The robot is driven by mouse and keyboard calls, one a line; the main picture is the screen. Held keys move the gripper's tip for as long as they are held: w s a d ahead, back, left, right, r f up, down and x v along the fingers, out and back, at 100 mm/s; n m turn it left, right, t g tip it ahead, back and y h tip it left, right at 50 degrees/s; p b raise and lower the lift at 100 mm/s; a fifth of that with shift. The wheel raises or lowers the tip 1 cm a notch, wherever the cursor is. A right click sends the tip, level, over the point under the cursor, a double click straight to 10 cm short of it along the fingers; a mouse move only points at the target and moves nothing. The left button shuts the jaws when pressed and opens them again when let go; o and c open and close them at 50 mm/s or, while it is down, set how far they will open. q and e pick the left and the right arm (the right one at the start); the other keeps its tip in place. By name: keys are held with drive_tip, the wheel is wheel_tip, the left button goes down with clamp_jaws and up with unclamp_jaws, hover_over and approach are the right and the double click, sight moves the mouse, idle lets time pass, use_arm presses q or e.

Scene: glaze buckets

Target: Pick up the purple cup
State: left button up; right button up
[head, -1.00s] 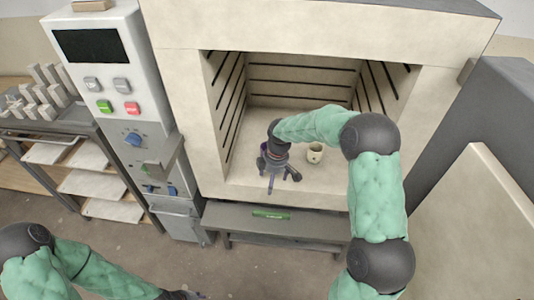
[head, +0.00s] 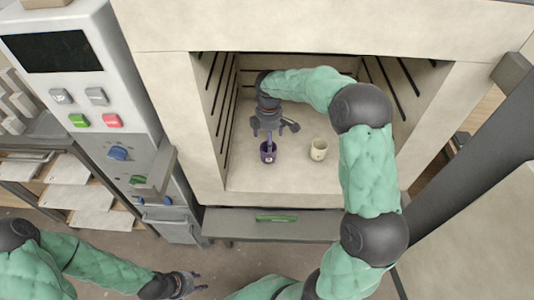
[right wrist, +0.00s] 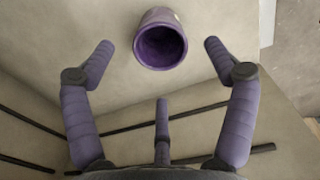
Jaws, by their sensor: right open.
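The purple cup (head: 268,152) stands upright on the kiln floor, near the left wall of the opening. In the right wrist view the cup (right wrist: 161,40) shows its open top, just beyond and between the spread fingertips. My right gripper (head: 268,132) reaches into the kiln and hangs just behind and above the cup. It is open and empty; its purple fingers (right wrist: 158,50) stand apart, not touching the cup as far as I can see. My left gripper (head: 196,282) is low at the left, outside the kiln, with its fingers apart and nothing between them.
A cream cup (head: 319,150) stands to the right of the purple cup. The kiln walls, with dark slots, close in on both sides. A control panel (head: 90,85) stands left of the kiln. A grey bench (head: 235,221) with a green label lies below the opening.

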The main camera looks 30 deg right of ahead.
wheel_tip(320, 180, down, 9)
drive_tip(key=b, duration=0.3)
drive_tip(key=c, duration=1.4)
